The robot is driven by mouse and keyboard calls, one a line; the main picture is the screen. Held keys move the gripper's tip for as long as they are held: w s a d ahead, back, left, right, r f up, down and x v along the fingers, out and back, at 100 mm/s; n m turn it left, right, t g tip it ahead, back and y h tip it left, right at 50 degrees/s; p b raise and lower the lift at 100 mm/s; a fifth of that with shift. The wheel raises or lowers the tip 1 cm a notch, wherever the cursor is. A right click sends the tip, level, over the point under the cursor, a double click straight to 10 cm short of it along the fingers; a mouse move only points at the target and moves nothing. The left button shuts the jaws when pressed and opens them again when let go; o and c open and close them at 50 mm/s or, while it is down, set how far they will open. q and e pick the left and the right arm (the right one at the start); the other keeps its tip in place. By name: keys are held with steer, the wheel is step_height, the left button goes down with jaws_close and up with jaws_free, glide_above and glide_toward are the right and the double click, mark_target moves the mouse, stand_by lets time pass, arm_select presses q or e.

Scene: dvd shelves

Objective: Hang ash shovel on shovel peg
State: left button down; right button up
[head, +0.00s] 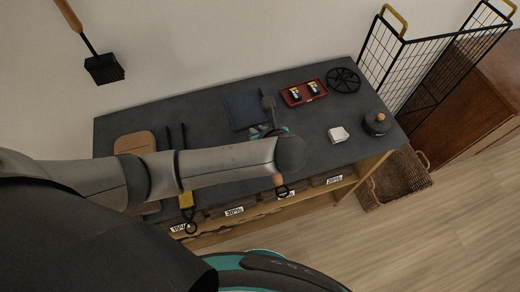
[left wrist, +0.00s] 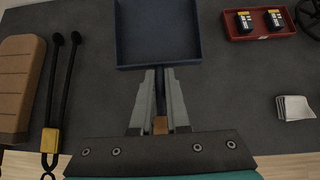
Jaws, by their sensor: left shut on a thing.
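The ash shovel has a dark blue square pan (head: 243,108) over the grey bench top in the head view. In the left wrist view its pan (left wrist: 158,40) is straight ahead, with the dark handle running back between my fingers. My left gripper (left wrist: 160,88) is shut on that handle; a brown part of the handle shows farther back. In the head view my left gripper (head: 268,112) is mostly hidden by my arm. A wooden grip with a black ring (head: 279,182) shows below my arm and looks like the handle's end. I cannot see a shovel peg. My right gripper is out of view.
A brush (head: 104,68) is against the wall at upper left. A wire rack (head: 412,62) stands right.

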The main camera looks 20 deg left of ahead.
arm_select(q)
step_height(320, 180, down, 4)
steer(key=shift+r+b, duration=0.15)
steer(key=shift+b, duration=0.3)
steer(key=shift+f, duration=2)
steer(key=c, duration=0.9)
jaws_free()
steer(key=shift+f+b, duration=0.1)
steer(key=shift+b, duration=0.3)
steer(key=shift+f+b, duration=0.1)
steer(key=shift+b, duration=0.5)
steer(key=p+v, duration=0.1)
steer(key=v, duration=0.4)
steer(key=p+v, duration=0.2)
steer(key=v, duration=0.2)
steer(key=p+v, duration=0.2)
steer(key=v, duration=0.3)
steer(key=shift+s+d, duration=0.2)
steer(key=shift+d, duration=0.3)
steer(key=shift+s+d+r, duration=0.15)
steer(key=shift+s+r, duration=0.1)
